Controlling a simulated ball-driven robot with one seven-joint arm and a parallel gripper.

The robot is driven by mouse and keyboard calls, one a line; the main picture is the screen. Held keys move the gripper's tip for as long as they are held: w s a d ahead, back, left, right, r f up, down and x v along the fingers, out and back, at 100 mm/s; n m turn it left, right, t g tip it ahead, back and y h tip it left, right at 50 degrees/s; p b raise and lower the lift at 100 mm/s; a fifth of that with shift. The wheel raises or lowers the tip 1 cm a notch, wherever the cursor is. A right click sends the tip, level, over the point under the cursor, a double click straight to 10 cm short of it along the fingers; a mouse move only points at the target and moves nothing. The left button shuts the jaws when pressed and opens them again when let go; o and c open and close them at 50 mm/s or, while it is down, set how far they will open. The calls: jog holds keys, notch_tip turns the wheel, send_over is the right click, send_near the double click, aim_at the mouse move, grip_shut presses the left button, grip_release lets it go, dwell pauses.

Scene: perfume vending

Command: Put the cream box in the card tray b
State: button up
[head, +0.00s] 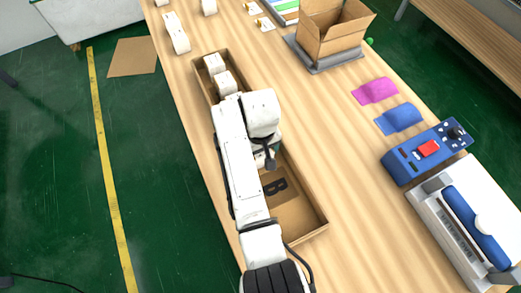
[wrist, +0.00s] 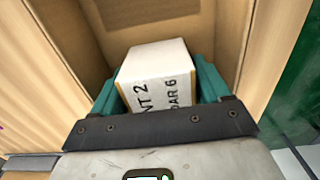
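The cream box (wrist: 155,75), a pale block with black print on its near face, sits between the two teal fingers of my gripper (wrist: 158,92) in the wrist view. The fingers press against its sides. Brown cardboard walls (wrist: 225,40) surround it; I cannot tell whether it touches the floor. In the head view my gripper (head: 266,158) is over the card tray b (head: 312,205), a long open tray with a black B on its floor. My arm hides part of the tray and the held box there.
Pale boxes (head: 214,63) stand in the tray's far section, and more (head: 177,35) on the table left of it. An open carton (head: 332,28) is at the back. Pink cloth (head: 376,91), blue cloth (head: 400,118), a blue control box (head: 427,152) and a sealer-like machine (head: 468,222) lie right.

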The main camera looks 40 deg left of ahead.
jog(key=shift+o, duration=1.4)
jog(key=shift+r, duration=0.1)
notch_tip(320, 180, up, 12)
jog(key=shift+r, duration=0.1)
